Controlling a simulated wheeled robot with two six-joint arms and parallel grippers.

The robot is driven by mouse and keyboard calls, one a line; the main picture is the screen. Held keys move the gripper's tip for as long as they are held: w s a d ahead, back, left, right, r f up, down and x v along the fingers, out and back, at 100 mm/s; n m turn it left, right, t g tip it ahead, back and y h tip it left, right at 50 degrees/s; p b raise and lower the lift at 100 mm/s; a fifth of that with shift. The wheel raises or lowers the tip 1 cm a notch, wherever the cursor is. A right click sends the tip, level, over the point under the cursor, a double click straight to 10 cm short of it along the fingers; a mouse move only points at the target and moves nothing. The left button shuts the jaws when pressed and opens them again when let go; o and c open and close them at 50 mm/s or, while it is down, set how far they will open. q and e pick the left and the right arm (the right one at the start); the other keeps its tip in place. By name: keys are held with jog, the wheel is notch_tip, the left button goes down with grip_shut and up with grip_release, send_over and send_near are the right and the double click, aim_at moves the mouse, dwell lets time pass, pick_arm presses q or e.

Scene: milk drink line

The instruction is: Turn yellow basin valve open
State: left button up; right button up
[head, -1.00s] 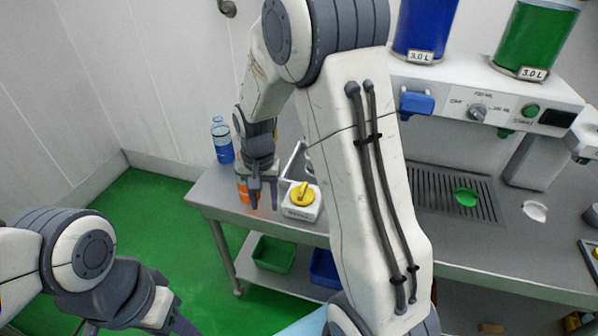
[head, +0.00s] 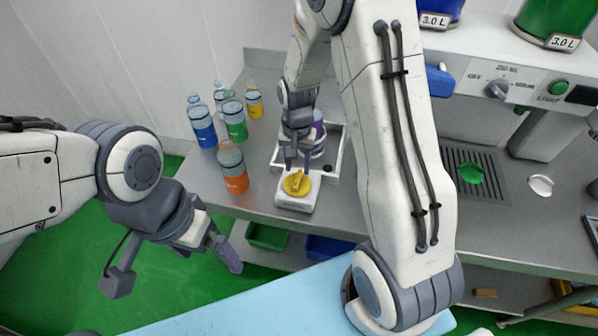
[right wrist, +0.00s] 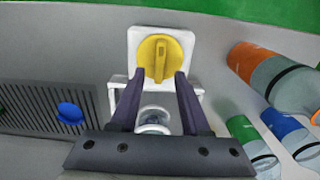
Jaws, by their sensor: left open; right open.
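The yellow basin valve (head: 297,183) is a round knob with a raised ridge on a white box (head: 296,202) at the front of the metal counter. In the right wrist view the yellow valve (right wrist: 160,58) lies just beyond the fingertips, its ridge pointing along the fingers. My right gripper (head: 298,164) is open above and just behind the valve; the wrist view shows its fingers (right wrist: 157,82) apart with the knob's near edge between their tips. Contact cannot be told. My left gripper (head: 172,284) is open and empty, low at the left, off the counter.
A white basin (head: 337,160) stands behind the valve. Bottles with orange (head: 234,170), blue (head: 202,122), green (head: 233,120) and yellow (head: 254,102) contents stand left of it. A dispenser with a dial (head: 497,90) and drip grate (head: 452,158) is at the right.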

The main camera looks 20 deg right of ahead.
aim_at(298, 178)
jog(key=shift+f+p, duration=0.3)
jog(key=shift+f, duration=2.05)
grip_shut()
